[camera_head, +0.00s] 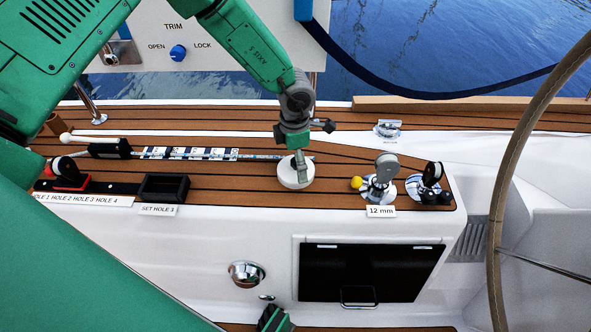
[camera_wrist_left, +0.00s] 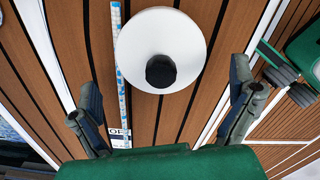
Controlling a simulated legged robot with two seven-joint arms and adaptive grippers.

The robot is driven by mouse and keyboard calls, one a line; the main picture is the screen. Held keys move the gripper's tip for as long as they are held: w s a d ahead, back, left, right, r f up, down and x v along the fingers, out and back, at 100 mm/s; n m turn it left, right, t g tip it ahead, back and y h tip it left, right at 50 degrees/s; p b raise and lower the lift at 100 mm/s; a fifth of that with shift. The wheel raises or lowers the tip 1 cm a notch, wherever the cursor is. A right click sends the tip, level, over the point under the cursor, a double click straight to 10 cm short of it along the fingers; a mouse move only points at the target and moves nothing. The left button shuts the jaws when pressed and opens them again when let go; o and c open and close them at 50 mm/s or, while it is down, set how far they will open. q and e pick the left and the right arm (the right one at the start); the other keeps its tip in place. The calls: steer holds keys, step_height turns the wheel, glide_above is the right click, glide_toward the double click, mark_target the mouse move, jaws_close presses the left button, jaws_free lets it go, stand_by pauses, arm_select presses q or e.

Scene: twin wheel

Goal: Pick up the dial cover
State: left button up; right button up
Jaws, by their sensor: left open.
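The dial cover is a white disc (camera_head: 293,180) with a black knob, lying on the teak-striped deck. In the left wrist view its disc (camera_wrist_left: 135,45) shows nearly whole, with the black knob (camera_wrist_left: 161,71) facing the camera. My left gripper (camera_head: 301,168) points down right over the cover in the head view and hides part of it. In the left wrist view its two fingers are spread wide, one on each side below the disc, with nothing between them. A small green and dark part (camera_head: 272,319) at the bottom edge may be my right gripper; its fingers cannot be made out.
A scaled track (camera_head: 190,153) runs left of the cover. A black open box (camera_head: 163,188) stands left, and winch-like fittings (camera_head: 380,185) with a yellow knob stand right. A steering wheel (camera_head: 497,210) is at far right. Deck around the cover is mostly clear.

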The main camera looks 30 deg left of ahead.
mark_target(295, 169)
arm_select(q)
step_height(295, 169, down, 3)
steer(key=shift+f+b, duration=0.15)
steer(key=shift+b, duration=0.45)
steer(key=shift+d+f, duration=0.1)
steer(key=shift+f, duration=0.25)
steer(key=shift+d, duration=0.1)
steer(key=shift+r, duration=0.1)
steer(key=c, duration=0.9)
steer(key=shift+c, duration=0.3)
